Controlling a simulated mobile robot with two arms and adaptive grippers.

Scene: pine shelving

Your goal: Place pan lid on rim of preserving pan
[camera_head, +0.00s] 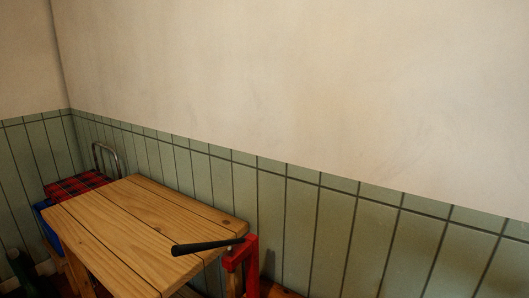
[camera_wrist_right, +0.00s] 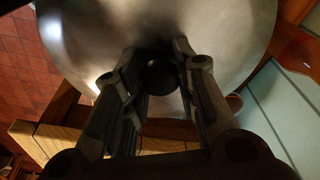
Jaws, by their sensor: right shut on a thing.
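The pan lid (camera_wrist_right: 225,35) is a large, shiny silver disc that fills the top of the right wrist view. Its round dark knob (camera_wrist_right: 160,78) sits between the fingers of my right gripper (camera_wrist_right: 157,55), which is shut on it. The lid's far edge is cut off by the top of that view. I cannot pick out the preserving pan in either view. The lid and both grippers do not show in the head view.
A slatted wooden table (camera_head: 135,225) stands by the green panelled wall (camera_head: 300,205). A black bar (camera_head: 207,247) on a red upright (camera_head: 248,265) is at its front right corner. A red plaid item (camera_head: 75,186) lies behind left. Wooden framing (camera_wrist_right: 55,115) shows beneath the lid.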

